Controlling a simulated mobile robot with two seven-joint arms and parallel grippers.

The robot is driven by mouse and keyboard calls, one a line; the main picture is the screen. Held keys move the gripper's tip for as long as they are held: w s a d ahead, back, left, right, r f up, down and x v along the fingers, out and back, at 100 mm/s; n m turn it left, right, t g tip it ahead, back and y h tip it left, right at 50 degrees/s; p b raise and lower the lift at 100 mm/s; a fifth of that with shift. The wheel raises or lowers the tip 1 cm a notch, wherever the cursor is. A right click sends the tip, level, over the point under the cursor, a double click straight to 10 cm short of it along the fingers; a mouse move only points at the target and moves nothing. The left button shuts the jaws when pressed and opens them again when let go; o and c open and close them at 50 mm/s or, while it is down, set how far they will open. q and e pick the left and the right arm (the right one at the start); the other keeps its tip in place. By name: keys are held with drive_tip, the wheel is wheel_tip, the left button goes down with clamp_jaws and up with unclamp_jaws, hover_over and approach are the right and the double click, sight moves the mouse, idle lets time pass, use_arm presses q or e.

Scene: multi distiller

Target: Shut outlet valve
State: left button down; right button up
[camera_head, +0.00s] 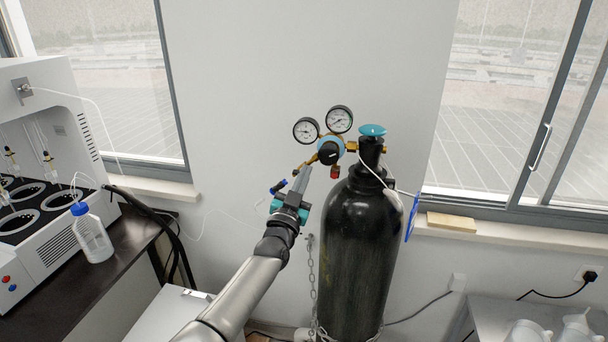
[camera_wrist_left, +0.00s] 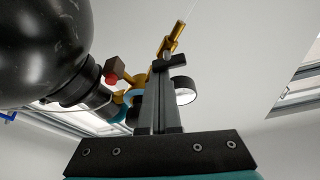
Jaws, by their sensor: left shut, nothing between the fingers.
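A black gas cylinder (camera_head: 357,255) stands against the wall, with a brass regulator (camera_head: 331,150) at its top. In the left wrist view my gripper's fingers (camera_wrist_left: 160,68) reach up towards the brass outlet part (camera_wrist_left: 172,38). I cannot tell whether the fingertips touch the valve. My right gripper is not in view.
Two pressure gauges (camera_head: 339,119) and a teal cylinder handwheel (camera_head: 372,130) are above my gripper. A red fitting (camera_wrist_left: 111,73) is close to the fingers. A chain (camera_head: 311,275) hangs beside the cylinder. A bench with a white distiller (camera_head: 60,245) is at left.

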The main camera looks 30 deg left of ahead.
use_arm(q)
drive_tip(key=shift+f+m+g+h+p, duration=0.2)
drive_tip(key=shift+m+h, duration=0.45)
drive_tip(key=shift+m, duration=0.9)
drive_tip(key=shift+f+m+g+h+p, duration=0.15)
drive_tip(key=shift+m+h, duration=0.5)
drive_tip(key=shift+m, duration=0.9)
idle(4.6)
